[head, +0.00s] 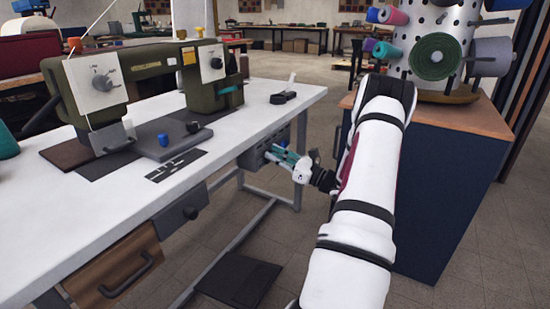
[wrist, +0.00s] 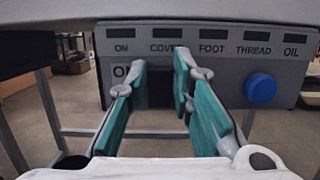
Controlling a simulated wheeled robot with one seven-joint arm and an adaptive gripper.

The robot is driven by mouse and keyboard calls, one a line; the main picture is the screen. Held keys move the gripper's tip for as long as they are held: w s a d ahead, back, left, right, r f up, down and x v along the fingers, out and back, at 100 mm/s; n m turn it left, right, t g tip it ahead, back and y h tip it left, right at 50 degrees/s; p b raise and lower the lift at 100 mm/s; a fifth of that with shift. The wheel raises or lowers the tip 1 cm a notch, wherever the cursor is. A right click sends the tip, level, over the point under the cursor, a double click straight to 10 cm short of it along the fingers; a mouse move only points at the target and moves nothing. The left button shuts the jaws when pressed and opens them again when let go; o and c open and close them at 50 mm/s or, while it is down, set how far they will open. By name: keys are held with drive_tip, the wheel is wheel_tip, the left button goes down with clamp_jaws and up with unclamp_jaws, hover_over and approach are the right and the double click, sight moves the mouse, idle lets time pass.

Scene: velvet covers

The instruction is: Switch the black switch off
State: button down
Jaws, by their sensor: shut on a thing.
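A grey control box (wrist: 225,62) hangs under the table edge, with labels ON, FOOT, THREAD and OIL and a partly covered one between ON and FOOT. In the wrist view a dark, block-like piece, apparently the black switch (wrist: 160,90), shows on its front between my fingertips. My gripper (wrist: 158,78) has teal fingers with grey tips, one on each side of this piece, shut on it. The fingers hide part of the front and its lettering. In the head view my gripper (head: 285,158) is at the box below the tabletop; the switch is hidden there.
A blue round knob (wrist: 260,88) sits on the box, right of my fingers. The white table (head: 235,135) carries a green sewing machine (head: 150,75). A dark blue cabinet (head: 445,200) with thread rolls stands right of my arm. A dark floor pedal (head: 238,280) lies below.

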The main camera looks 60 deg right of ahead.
drive_tip(key=c, duration=1.4)
unclamp_jaws()
drive_tip(key=a+v, duration=0.1)
drive_tip(key=v, duration=1.1)
drive_tip(key=shift+d, duration=0.45)
drive_tip(key=shift+f, duration=0.1)
